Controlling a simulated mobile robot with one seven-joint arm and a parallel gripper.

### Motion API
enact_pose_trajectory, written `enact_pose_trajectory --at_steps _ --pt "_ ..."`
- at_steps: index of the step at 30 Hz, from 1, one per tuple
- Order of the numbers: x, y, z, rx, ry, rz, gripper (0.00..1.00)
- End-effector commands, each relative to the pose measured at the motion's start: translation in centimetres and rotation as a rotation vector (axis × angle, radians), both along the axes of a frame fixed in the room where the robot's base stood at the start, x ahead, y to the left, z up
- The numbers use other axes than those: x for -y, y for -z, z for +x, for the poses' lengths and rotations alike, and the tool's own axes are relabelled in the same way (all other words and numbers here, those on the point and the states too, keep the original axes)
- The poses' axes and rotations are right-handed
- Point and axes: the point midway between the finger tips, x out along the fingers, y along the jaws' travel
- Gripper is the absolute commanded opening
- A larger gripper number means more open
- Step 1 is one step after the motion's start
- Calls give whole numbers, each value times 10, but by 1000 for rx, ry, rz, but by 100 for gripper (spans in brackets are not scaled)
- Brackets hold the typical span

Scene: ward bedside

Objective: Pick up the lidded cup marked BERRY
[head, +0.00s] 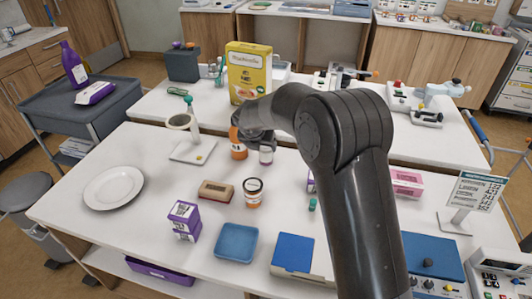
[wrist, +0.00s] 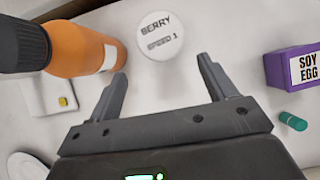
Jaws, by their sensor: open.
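The lidded cup marked BERRY (wrist: 161,36) shows from above in the wrist view, with a round white lid lettered BERRY and SPEED 1. In the head view the cup (head: 266,156) stands on the white table, partly hidden by my arm. My gripper (wrist: 163,72) is open and empty. Its two fingertips point toward the lid, one to each side, and appear short of it. In the head view my gripper (head: 254,136) is above and close to the cup, largely hidden by the arm.
An orange bottle (wrist: 80,48) with a dark cap stands close left of the cup. A purple SOY EGG box (wrist: 295,67) and a small teal item (wrist: 293,121) lie to the right.

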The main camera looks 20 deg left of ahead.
Motion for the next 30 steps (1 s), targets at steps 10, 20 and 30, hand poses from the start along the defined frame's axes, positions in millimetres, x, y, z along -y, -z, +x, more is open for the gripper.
enact_pose_trajectory --at_steps 10,20,30 --pt "2 31 20 0 2 1 77" --pt "7 64 48 0 2 2 77" --pt "7 67 51 1 2 2 74"
